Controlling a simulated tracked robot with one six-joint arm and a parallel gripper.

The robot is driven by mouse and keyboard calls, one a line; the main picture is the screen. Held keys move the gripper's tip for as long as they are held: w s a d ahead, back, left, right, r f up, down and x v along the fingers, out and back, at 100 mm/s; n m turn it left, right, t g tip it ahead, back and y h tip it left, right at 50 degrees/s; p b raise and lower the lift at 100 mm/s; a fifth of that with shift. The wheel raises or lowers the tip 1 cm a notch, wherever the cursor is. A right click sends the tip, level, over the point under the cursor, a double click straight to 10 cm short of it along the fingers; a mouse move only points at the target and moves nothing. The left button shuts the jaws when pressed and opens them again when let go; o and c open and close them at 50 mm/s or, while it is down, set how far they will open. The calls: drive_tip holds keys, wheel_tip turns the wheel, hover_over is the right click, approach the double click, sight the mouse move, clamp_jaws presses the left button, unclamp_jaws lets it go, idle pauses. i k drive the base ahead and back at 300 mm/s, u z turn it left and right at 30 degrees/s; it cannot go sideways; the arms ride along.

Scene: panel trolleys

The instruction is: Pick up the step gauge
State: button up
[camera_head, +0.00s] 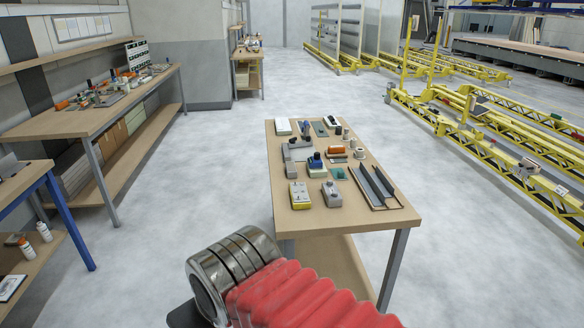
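I cannot tell for sure which item is the step gauge; the items on the wooden table (408,217) are small in this view. A pair of long dark bars (375,186) lies in a shallow holder at the table's right side. A grey stepped-looking block (297,152) lies at the left middle. My arm, with a red ribbed sleeve and metal rings, shows at the bottom in front of the table's near edge. My gripper's fingers are not visible.
Several small items crowd the table, among them a yellowish box (300,195), a grey box (332,194) and an orange-topped piece (336,151). A cluttered workbench (95,122) stands left. Yellow trolleys (480,135) stand right. Floor (190,180) between is clear.

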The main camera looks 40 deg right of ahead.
sight(315, 162)
drive_tip(key=u, duration=0.1)
drive_tip(key=k, duration=0.25)
drive_tip(key=u, duration=0.15)
drive_tip(key=i, duration=1.6)
drive_tip(key=z, duration=0.35)
drive_tip(key=i, duration=0.85)
drive_tip(key=z, duration=0.8)
drive_tip(key=i, duration=0.6)
drive_tip(key=z, duration=0.9)
drive_tip(key=i, duration=0.65)
drive_tip(key=z, duration=0.35)
